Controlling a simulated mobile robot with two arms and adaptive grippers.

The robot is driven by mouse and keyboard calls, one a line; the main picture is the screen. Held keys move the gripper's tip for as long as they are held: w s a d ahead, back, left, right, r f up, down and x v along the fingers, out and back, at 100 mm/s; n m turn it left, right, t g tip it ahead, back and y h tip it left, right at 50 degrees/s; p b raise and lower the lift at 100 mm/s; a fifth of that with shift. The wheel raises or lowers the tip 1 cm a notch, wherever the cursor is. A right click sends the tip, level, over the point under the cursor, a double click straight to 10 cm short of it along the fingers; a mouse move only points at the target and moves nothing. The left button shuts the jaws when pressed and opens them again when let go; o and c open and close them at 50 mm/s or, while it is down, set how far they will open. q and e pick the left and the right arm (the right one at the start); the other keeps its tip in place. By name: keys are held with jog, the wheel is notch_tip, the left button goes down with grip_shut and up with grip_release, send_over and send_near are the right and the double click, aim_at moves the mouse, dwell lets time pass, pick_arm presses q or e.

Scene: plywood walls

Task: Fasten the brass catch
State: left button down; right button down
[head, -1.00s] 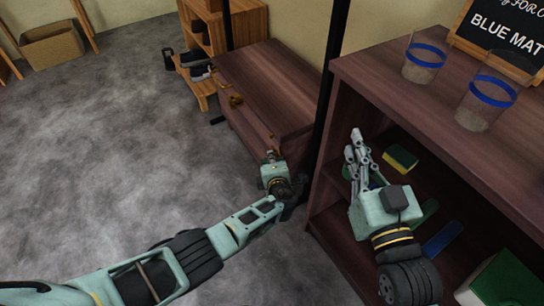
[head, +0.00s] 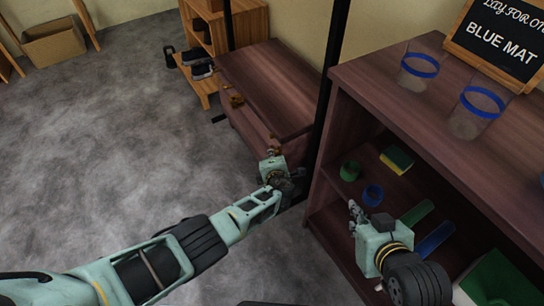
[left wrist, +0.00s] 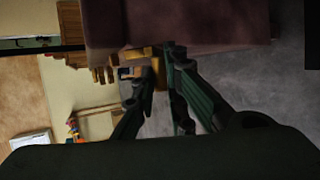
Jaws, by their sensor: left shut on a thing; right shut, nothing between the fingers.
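A dark red-brown wooden chest (head: 268,82) stands on the floor at the upper middle of the head view, its lid looking down. A brass catch (head: 274,141) is on its front edge at the near end. My left gripper (head: 273,153) is at this catch, shut on it; the fingers hide part of it. In the left wrist view, brass (left wrist: 158,64) shows at the fingers (left wrist: 160,82), below the dark chest (left wrist: 195,25). A second brass fitting (head: 237,100) is farther along the front. My right gripper (head: 354,212) is shut and empty in front of the shelf unit.
The shelf unit (head: 420,110) at right carries two clear cups with blue bands (head: 418,66) (head: 479,112) and a sign (head: 500,40). Inside are a sponge (head: 397,159), green ring (head: 349,171) and blue ring (head: 373,195). A black post (head: 330,80) stands beside the chest. The grey floor at left is clear.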

pick_arm(q)
jog(key=c, duration=1.9)
grip_release()
jog(key=shift+w+a, duration=0.1)
jog(key=shift+a, duration=0.05)
jog(key=shift+o, duration=0.5)
jog(key=v, duration=1.2)
